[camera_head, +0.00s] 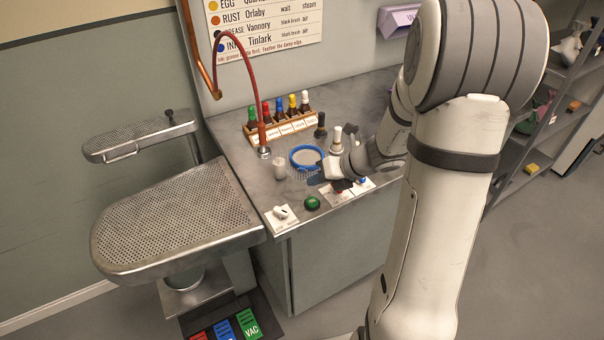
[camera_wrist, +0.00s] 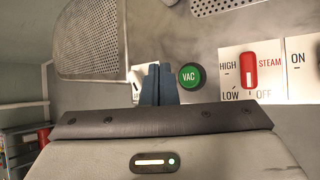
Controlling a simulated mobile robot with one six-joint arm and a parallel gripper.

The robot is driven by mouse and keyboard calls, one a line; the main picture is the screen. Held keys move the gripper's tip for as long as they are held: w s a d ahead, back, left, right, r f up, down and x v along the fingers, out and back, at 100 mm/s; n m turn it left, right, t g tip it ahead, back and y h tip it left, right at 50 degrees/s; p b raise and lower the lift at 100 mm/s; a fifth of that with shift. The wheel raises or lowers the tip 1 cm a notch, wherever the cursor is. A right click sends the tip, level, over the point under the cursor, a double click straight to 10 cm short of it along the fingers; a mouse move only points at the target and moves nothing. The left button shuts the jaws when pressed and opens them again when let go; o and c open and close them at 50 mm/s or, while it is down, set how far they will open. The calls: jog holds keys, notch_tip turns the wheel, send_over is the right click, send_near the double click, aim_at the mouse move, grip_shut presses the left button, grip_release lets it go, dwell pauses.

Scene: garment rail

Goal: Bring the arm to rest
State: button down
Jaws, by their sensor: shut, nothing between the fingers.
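My arm fills the right side of the head view and reaches down to the grey counter (camera_head: 248,178). My gripper (camera_head: 318,178) is over the front part of the counter, close to the blue-rimmed basket and the switch plates. In the wrist view my gripper (camera_wrist: 160,82) shows as two dark blue fingers shut together, with nothing between them. The fingertips appear beside the green VAC button (camera_wrist: 190,76). I cannot tell how high they are above the counter.
A blue-rimmed basket (camera_head: 306,156), a clear cup (camera_head: 279,170) and a rack of capped bottles (camera_head: 281,126) stand on the counter. A red hose (camera_head: 257,85) arches above. Perforated pressing boards (camera_head: 172,220) are at left; shelves (camera_head: 560,120) at right.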

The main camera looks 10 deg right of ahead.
jog(key=s+a+r+n+g+h, duration=0.1)
jog(key=s+a+r+n, duration=0.15)
jog(key=s+n, duration=0.4)
jog(key=s+a+r+n+g+h, duration=0.1)
jog(key=s+a+r+n+g, duration=0.2)
jog(key=n, duration=0.6)
jog(key=s+d+r+n+h, duration=0.2)
jog(key=s+n, duration=0.3)
jog(key=n, duration=0.4)
jog(key=s+d+r+n+t+h, duration=0.1)
jog(key=s+d+r+n+h, duration=0.1)
jog(key=s+n, duration=0.4)
jog(key=shift+d+r+n+t+h, duration=0.25)
jog(key=shift+r+n+h, duration=0.45)
jog(key=shift+r+n, duration=0.95)
jog(key=shift+f, duration=0.25)
